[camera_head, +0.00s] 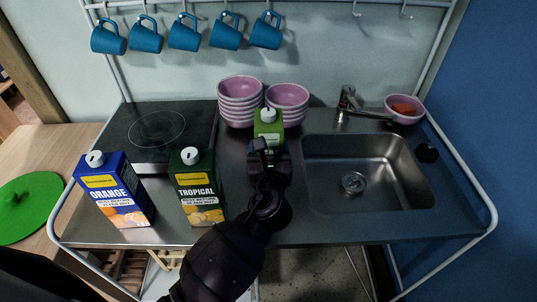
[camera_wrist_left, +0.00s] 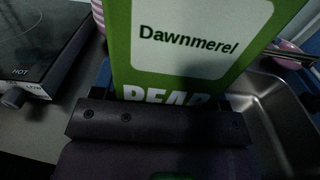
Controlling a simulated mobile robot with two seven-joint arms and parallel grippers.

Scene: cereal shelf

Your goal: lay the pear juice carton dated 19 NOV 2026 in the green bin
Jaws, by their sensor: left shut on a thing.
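A green pear juice carton (camera_head: 268,122) stands upright in front of the pink bowls, its lower part hidden by my gripper in the head view. In the left wrist view the carton (camera_wrist_left: 190,40) fills the middle and reads "Dawnmere" and "PEAR"; no date shows on it. My left gripper (camera_head: 266,152) is shut on the carton from the front; its fingers lie at both sides of it in the wrist view. I cannot tell whether the carton touches the counter. I see no green bin. My right gripper is not in view.
A blue orange carton (camera_head: 113,190) and a dark green tropical carton (camera_head: 197,188) stand left of my arm. Stacked pink bowls (camera_head: 239,102) are behind, a sink (camera_head: 368,172) right, a hob (camera_head: 150,132) left. A flat round green thing (camera_head: 30,207) lies on the wooden surface.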

